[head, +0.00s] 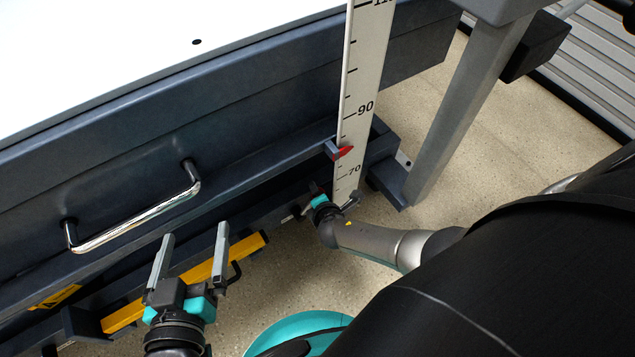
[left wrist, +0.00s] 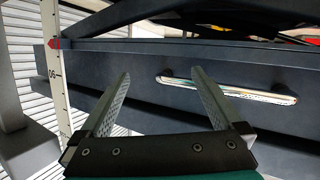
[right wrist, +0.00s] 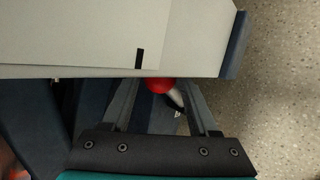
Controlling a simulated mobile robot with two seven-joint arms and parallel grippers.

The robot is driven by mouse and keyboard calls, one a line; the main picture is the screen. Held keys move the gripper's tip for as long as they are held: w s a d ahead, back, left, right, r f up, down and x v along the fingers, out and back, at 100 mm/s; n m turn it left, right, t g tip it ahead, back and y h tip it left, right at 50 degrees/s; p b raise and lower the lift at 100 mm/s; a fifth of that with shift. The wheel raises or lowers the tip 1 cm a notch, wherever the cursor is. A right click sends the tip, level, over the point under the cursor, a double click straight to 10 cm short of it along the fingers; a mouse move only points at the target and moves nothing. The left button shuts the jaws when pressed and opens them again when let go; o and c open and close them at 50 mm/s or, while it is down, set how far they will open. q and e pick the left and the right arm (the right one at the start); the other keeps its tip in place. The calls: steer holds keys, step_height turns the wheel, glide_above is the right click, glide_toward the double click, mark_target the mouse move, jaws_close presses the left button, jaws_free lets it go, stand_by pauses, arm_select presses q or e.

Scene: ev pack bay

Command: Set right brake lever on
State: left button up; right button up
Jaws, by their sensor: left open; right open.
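The brake lever shows in the right wrist view as a red knob (right wrist: 160,85) on a short silver shaft (right wrist: 174,99). The knob lies between the fingertips of my right gripper (right wrist: 161,98), partly hidden by a pale panel; I cannot tell whether they touch it. In the head view my right gripper (head: 326,196) is low, by the foot of the scale, and the knob cannot be made out there. My right gripper is open. My left gripper (head: 195,240) is open and empty, in front of the dark bench side and apart from its handle.
A chrome handle (head: 140,215) is on the dark bench side (head: 110,150). A white upright scale (head: 365,80) with a red pointer (head: 343,153) stands near my right gripper. A grey leg (head: 455,115) stands to its right. A yellow bar (head: 125,316) runs low at left.

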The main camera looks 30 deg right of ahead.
steer(key=shift+w+d+f+b, duration=0.1)
steer(key=shift+w+f+b, duration=0.3)
steer(key=shift+w+f, duration=0.05)
arm_select(q)
steer(key=shift+s+d+r+n+t+h, duration=0.15)
steer(key=shift+s+d+r+t+h, duration=0.15)
steer(key=shift+r+t, duration=0.25)
steer(key=shift+s+d+r+n+t+h, duration=0.2)
steer(key=shift+s+d+r+t, duration=0.1)
steer(key=shift+t, duration=0.45)
arm_select(e)
steer(key=shift+w+d+f, duration=0.1)
steer(key=shift+w+f, duration=0.05)
steer(key=shift+w, duration=0.05)
steer(key=shift+c, duration=0.2)
arm_select(q)
steer(key=shift+w, duration=0.1)
arm_select(e)
jaws_close()
